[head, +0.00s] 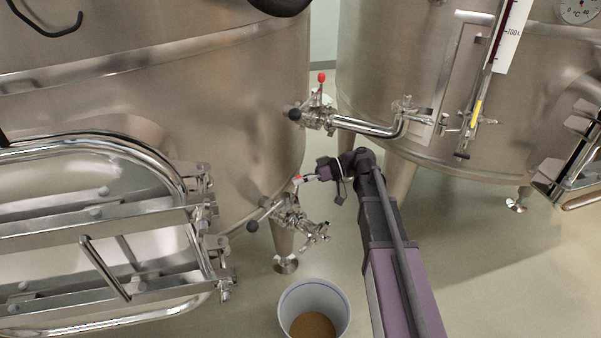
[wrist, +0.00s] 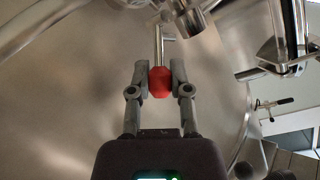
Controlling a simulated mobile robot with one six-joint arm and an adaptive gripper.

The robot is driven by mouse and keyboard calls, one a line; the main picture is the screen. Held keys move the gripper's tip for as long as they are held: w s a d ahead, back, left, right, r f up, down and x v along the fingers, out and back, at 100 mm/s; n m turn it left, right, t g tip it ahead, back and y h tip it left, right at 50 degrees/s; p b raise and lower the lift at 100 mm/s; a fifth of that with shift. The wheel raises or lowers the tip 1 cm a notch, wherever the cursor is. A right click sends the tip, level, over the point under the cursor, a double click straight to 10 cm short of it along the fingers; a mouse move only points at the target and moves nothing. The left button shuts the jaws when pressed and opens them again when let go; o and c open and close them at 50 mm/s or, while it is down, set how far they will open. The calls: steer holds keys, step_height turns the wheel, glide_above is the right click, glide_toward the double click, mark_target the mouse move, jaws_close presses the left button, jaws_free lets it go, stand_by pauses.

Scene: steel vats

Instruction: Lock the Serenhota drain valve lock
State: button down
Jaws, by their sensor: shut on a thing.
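The lower drain valve (head: 289,212) sits low on the left steel vat. A black ball-ended handle (head: 252,226) sticks out to its left. A thin steel lock pin with a red knob (head: 298,179) rises from this valve. My gripper (head: 306,178) reaches the knob from the right. In the wrist view, the red knob (wrist: 160,82) is between both fingers of my gripper (wrist: 159,84), which is shut on it. The steel pin runs up from the knob towards the valve fittings. No name label is readable on the vat.
A second valve (head: 318,118) with a red-knobbed pin and a pipe sits above. A bucket (head: 315,286) with brown contents stands on the floor below. Another vat (head: 400,60) stands to the right.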

steer(key=n+t+h+p, duration=0.1)
steer(key=p, duration=0.1)
steer(key=s+a+r+t+h+p, duration=0.1)
steer(key=p, duration=0.1)
steer(key=shift+s+r+n+h+p, duration=0.1)
steer(key=shift+s+n+h+p, duration=0.2)
steer(key=shift+n, duration=0.1)
steer(key=shift+s+a+n+t+h+p, duration=0.4)
steer(key=shift+n+t+h+p, duration=0.4)
steer(key=shift+p, duration=0.4)
steer(key=shift+f, duration=0.2)
steer(key=c, duration=0.5)
jaws_free()
steer(key=shift+c, duration=0.2)
steer(key=shift+w+d, duration=0.1)
steer(key=shift+w, duration=0.05)
